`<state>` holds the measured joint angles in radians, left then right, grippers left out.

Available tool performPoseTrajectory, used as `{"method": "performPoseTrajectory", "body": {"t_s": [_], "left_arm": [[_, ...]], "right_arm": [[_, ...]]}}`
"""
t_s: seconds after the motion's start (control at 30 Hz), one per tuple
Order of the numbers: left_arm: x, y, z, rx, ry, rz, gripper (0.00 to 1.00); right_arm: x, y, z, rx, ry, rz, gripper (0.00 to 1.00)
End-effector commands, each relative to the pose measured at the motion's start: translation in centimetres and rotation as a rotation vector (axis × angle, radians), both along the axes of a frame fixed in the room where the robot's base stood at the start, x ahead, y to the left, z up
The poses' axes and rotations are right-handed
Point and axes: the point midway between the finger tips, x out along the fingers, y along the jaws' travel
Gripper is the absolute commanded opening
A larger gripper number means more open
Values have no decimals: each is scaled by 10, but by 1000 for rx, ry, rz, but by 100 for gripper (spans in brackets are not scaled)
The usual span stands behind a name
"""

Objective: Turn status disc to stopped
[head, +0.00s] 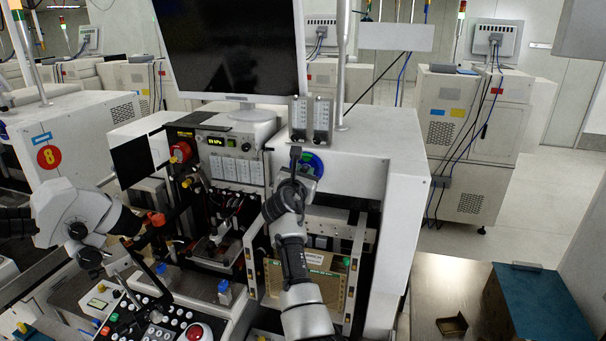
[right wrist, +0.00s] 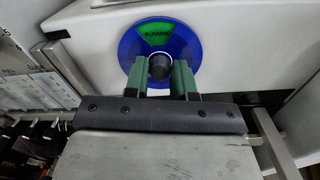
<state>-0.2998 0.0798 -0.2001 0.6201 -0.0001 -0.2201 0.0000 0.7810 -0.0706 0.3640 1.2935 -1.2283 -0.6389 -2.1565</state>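The status disc (right wrist: 194,55) is a blue round plate on the white machine front. Its green window at the top reads "RUNNING". It also shows in the head view (head: 317,165), partly covered by my right gripper. A dark round knob (right wrist: 158,67) sits at the disc's centre. My right gripper (right wrist: 159,75) has its two green fingers on either side of the knob, with the knob between the fingertips. Whether the fingers touch the knob is hard to tell.
The white machine housing (head: 375,140) surrounds the disc, with a monitor (head: 230,45) above left. A blue box (head: 540,305) sits on the metal table at right.

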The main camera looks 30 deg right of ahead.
Motion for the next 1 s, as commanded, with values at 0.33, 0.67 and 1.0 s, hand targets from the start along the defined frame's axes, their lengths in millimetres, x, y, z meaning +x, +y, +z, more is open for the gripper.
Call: {"method": "performPoseTrajectory", "body": {"t_s": [0.33,0.67,1.0], "left_arm": [[0,0,-1,0,0,0,77],[0,0,-7,0,0,0,77],[0,0,-23,0,0,0,77]], "right_arm": [[0,0,0,5,-6,0,0],[0,0,-1,95,-111,-1,0],[-1,0,-3,292,-345,1,0]]}}
